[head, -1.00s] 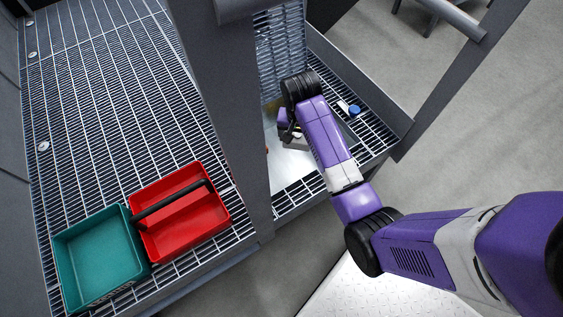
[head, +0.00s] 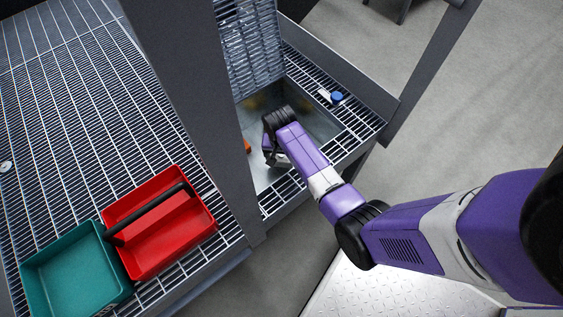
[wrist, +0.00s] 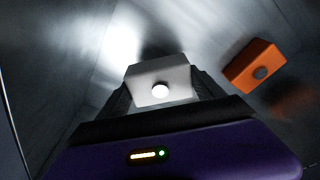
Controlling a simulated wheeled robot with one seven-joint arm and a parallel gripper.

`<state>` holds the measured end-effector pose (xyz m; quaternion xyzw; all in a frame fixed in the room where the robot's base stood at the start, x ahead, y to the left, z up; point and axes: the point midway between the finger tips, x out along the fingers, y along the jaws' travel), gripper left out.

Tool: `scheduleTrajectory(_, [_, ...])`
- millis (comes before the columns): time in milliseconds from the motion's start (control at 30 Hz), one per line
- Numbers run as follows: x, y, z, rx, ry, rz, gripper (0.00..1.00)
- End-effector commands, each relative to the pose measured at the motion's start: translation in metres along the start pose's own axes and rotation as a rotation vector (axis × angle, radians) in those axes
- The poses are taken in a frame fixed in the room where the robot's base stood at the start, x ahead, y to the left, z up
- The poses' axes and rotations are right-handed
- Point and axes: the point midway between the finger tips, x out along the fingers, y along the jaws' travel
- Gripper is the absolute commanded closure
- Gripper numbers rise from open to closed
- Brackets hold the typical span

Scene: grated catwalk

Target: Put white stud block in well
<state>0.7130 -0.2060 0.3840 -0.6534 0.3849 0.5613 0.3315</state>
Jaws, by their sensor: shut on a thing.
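From these views I cannot tell whether the block touches the well floor.
An orange stud block (wrist: 253,66) lies in the well to the right in the wrist view; its edge shows in the head view (head: 247,146). A blue-capped item (head: 336,97) lies on the grating. A red caddy (head: 155,250) and teal bin (head: 70,278) stand left of a grey post (head: 195,120).

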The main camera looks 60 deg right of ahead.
Motion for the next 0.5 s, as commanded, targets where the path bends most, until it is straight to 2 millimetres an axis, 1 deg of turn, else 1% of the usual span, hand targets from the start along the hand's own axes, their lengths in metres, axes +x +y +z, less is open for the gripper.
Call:
scheduleTrajectory(100, [0.018, 0.001, 0.003, 0.0, -0.002, 0.002, 0.68])
scheduleTrajectory(233, [0.036, 0.001, 0.006, 0.0, -0.002, 0.001, 0.68])
scheduleTrajectory(300, [0.039, 0.0, 0.006, 0.0, 0.0, 0.0, 0.68])
scheduleTrajectory(500, [0.038, 0.0, 0.006, 0.0, 0.0, 0.0, 0.68])
